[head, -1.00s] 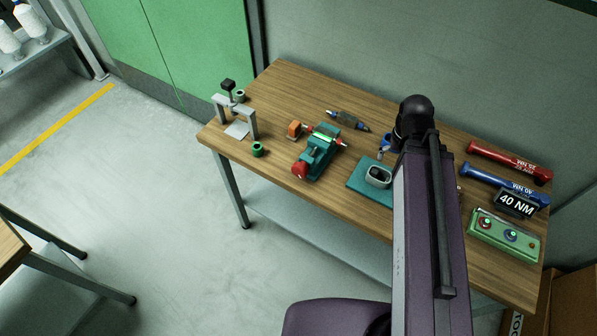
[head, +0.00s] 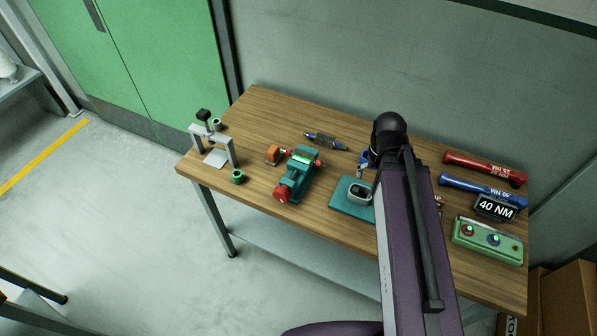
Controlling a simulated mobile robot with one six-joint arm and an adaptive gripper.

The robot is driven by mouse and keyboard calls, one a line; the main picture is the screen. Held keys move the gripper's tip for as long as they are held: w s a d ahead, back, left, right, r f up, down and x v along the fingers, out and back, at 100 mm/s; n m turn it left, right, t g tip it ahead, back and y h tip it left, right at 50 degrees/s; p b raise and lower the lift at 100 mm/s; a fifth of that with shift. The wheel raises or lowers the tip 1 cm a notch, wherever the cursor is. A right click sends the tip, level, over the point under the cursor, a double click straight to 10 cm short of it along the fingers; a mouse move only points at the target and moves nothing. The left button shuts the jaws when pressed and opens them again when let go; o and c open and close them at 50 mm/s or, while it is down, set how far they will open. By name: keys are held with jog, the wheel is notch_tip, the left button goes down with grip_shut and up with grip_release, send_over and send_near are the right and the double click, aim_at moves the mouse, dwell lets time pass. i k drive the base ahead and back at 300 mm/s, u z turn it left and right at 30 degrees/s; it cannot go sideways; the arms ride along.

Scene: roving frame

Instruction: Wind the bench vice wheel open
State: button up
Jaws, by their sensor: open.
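The bench vice (head: 297,180) is teal and stands on the wooden bench, left of my arm in the head view. Its red wheel (head: 281,194) is at the near end, toward the bench's front edge. A bright green bar with red ends lies across the vice's far end. Whether anything is clamped between the jaws is too small to tell. My arm rises from the bottom right of the view and covers part of the bench. My gripper does not show; the arm's dark upper joint is right of the vice, and nothing touches the wheel.
A grey press frame (head: 213,141) and a green ring (head: 238,176) stand left of the vice. An orange block (head: 273,154) and a screwdriver-like tool (head: 325,140) lie near it. A teal plate (head: 340,207) is to its right. Red and blue torque tools and a green button box (head: 487,240) are farther right.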

aim_at(282, 193)
jog(key=z, duration=0.45)
jog(key=k, duration=0.95)
jog(key=u, duration=0.4)
